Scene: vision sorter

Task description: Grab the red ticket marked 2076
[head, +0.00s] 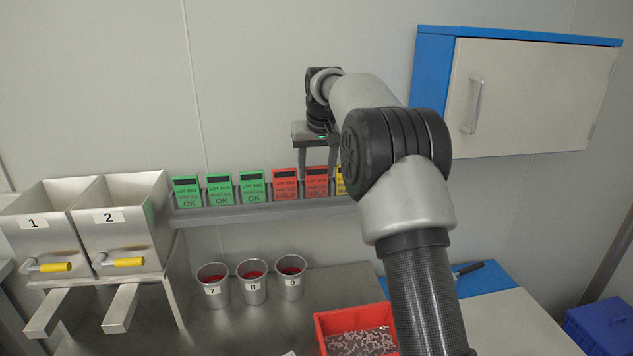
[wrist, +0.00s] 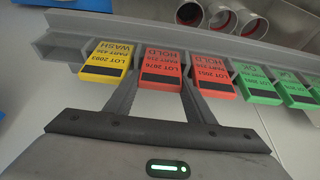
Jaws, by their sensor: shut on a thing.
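The red ticket marked LOT 2076 (wrist: 160,66), with HOLD on it, stands in its slot in the rack in the wrist view. It also shows in the head view (head: 317,185), at the right of the two red tickets. My gripper (wrist: 159,80) reaches it from above, with one finger on each side, and is shut on it. In the head view my gripper (head: 317,168) hangs over the rack. The other red ticket, LOT 2051 (wrist: 212,74), stands right beside it in the wrist view.
A yellow ticket, LOT 2093 (wrist: 106,62), stands close on the other side. Several green OK tickets (head: 220,190) share the grey rack (head: 240,212). Below are metal cups (head: 252,288) and a red bin (head: 355,322). A wall cabinet (head: 525,95) hangs at right.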

